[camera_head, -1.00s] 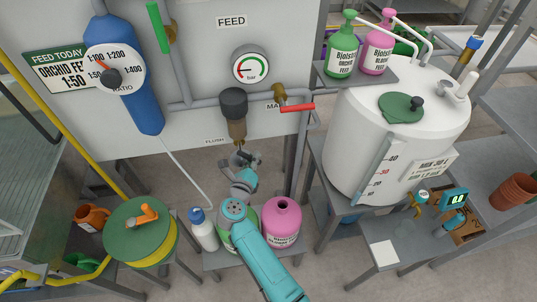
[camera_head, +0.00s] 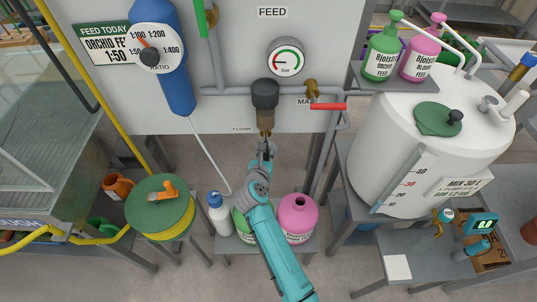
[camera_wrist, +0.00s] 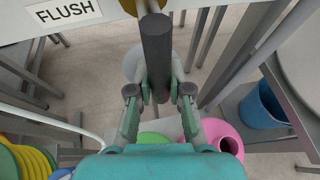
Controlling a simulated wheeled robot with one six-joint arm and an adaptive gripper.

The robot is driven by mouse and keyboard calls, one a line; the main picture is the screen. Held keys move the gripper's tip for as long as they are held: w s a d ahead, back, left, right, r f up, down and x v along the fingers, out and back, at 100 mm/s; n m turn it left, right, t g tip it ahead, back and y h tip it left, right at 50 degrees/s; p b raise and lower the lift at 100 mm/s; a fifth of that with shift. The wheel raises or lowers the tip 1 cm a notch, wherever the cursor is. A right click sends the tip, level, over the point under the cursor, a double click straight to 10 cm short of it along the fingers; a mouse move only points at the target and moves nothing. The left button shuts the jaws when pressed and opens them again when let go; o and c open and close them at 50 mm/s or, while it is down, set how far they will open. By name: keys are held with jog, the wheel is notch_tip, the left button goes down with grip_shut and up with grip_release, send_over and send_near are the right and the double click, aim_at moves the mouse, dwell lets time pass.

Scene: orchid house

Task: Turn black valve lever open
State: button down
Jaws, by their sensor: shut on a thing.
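The black valve lever (camera_wrist: 157,50) is a dark, thick bar hanging below a brass fitting (camera_wrist: 143,5), next to the FLUSH label (camera_wrist: 63,12) in the wrist view. My gripper (camera_wrist: 158,92) is shut on the lever's lower part, with one finger on each side. In the head view my gripper (camera_head: 266,148) is just below the brass body (camera_head: 265,120) under the dark filter cap (camera_head: 265,93). The lever is small and mostly hidden there by my gripper. It points roughly downward.
A red-handled valve (camera_head: 328,106) is on the pipe to the right. A pink jug (camera_head: 298,215) and a white bottle (camera_head: 219,215) stand below my arm. The white mix tank (camera_head: 395,130) is to the right and a green hose reel (camera_head: 160,200) to the left.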

jog(key=shift+a, duration=0.1)
dwell(0.5)
jog(key=c, duration=1.1)
grip_release()
jog(key=shift+o, duration=0.2)
jog(key=v, duration=1.2)
